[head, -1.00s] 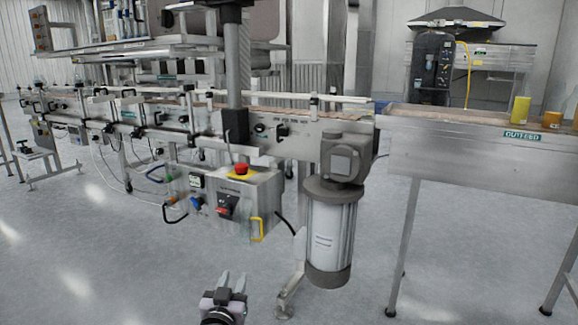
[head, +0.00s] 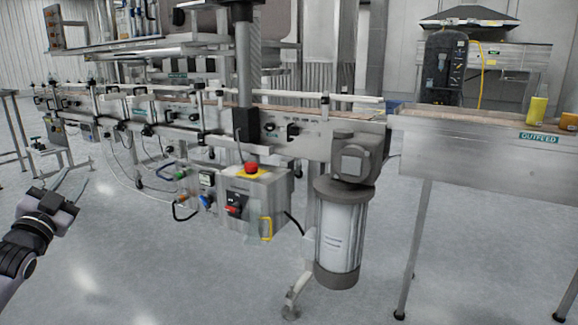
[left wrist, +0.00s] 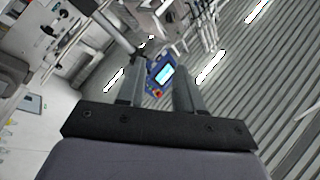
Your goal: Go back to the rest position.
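My left gripper (head: 75,181) is at the left side of the head view, in front of the conveyor line and above the open floor. Its two fingers are apart and nothing is between them. The left wrist view also shows the gripper (left wrist: 158,82) with its fingers spread. A blue panel with a lit screen (left wrist: 164,75) shows in the background between them, not held. My right gripper is in neither view.
The conveyor (head: 310,140) runs across the middle. A control box (head: 245,205) with a red button (head: 251,168) and a motor (head: 341,235) hang from it. Grey floor in front is clear.

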